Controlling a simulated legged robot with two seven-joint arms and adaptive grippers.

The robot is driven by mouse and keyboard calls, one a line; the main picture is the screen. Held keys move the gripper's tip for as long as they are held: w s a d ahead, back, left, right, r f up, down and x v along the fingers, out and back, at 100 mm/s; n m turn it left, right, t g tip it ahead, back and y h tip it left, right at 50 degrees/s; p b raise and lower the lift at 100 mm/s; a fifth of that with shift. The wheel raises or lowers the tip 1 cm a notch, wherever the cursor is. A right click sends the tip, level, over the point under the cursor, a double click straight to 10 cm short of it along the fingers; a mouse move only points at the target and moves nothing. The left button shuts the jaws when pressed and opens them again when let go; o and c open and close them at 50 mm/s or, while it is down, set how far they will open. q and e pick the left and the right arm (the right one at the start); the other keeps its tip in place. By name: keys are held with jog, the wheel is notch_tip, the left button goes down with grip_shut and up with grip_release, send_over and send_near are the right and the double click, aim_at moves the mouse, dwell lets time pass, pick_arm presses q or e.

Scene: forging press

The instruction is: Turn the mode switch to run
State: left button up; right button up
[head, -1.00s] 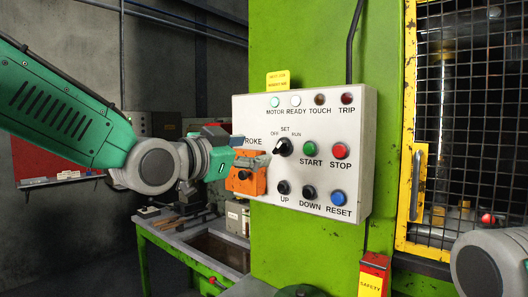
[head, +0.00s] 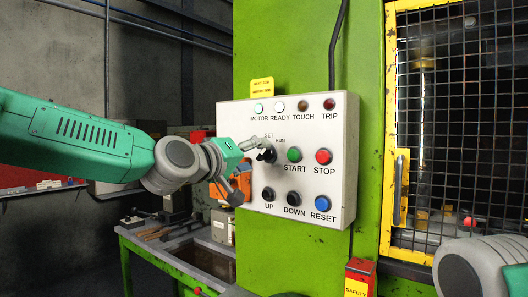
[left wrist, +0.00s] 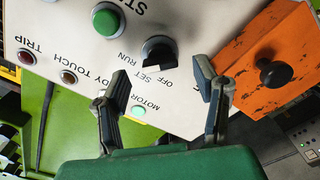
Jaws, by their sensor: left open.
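The mode switch is a black knob (head: 267,155) on the white control panel (head: 336,205), under the labels OFF, SET and RUN. Part of the knob and the OFF label are hidden by my left gripper in the head view. In the left wrist view the knob (left wrist: 158,50) shows beyond and between the fingertips. My left gripper (head: 250,168) is open and empty at the panel's left side, one finger near the knob. It also shows in the left wrist view (left wrist: 163,84), its fingers spread apart. My right gripper is out of view.
A green START button (head: 294,155), a red STOP button (head: 323,156) and UP, DOWN and RESET buttons surround the switch. An orange box (head: 216,190) sits at the panel's left edge. A mesh guard door (head: 455,130) stands at right, a green workbench (head: 150,250) at lower left.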

aim_at(260, 154)
pick_arm(q)
jog(key=x, duration=0.2)
jog(key=shift+w+d, duration=0.1)
jog(key=shift+w, duration=0.15)
jog(key=shift+w+p, duration=0.3)
jog(key=shift+w, duration=0.25)
jog(key=shift+d, duration=0.1)
jog(key=shift+d, duration=0.2)
jog(key=c, duration=1.2)
jog(key=shift+o, duration=0.2)
jog(key=shift+m, duration=0.4)
jog(key=o, duration=1.2)
jog(key=shift+c, duration=0.2)
jog(key=shift+a, duration=0.1)
